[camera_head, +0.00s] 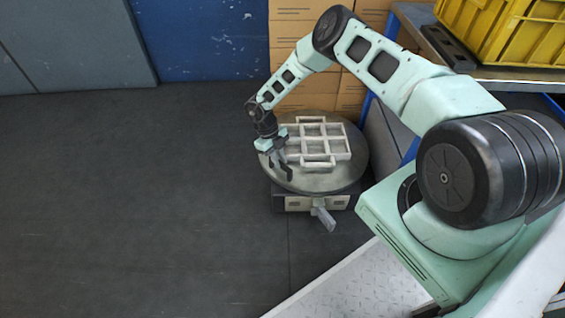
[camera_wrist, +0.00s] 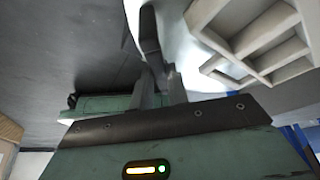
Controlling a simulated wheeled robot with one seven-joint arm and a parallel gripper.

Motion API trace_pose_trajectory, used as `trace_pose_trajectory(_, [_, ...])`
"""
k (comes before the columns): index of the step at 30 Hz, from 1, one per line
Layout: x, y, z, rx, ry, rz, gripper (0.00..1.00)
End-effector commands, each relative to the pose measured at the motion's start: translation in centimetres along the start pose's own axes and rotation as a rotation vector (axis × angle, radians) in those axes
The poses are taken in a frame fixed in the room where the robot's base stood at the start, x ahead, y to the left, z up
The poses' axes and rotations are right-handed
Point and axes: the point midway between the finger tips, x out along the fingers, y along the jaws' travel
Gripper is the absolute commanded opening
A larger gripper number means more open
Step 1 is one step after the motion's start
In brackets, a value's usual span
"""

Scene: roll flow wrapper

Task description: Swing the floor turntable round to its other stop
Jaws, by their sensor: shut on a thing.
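The floor turntable (camera_head: 345,173) is a round grey disc on a low base, in the middle of the head view. A pale compartmented tray (camera_head: 316,142) with handles lies on it. My gripper (camera_head: 281,172) is at the disc's left rim, pointing down. In the wrist view my gripper (camera_wrist: 160,82) is shut on a dark bar-like part (camera_wrist: 149,35) beside the disc's bright edge (camera_wrist: 187,55); the exact grip is partly hidden. A grey lever-like piece (camera_head: 323,218) sticks out from the front of the base.
Cardboard boxes (camera_head: 293,50) are stacked behind the turntable. A bench with a yellow crate (camera_head: 510,32) stands at the right. A blue panel (camera_head: 205,40) is at the back. The dark floor (camera_head: 130,200) to the left is clear.

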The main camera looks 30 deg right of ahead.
Motion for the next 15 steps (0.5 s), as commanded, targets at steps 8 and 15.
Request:
trace_pose_trajectory(8, [-0.20, 0.09, 0.60, 0.028, -0.002, 0.014, 0.00])
trace_pose_trajectory(15, [-0.32, 0.08, 0.75, 0.032, -0.006, 0.015, 0.00])
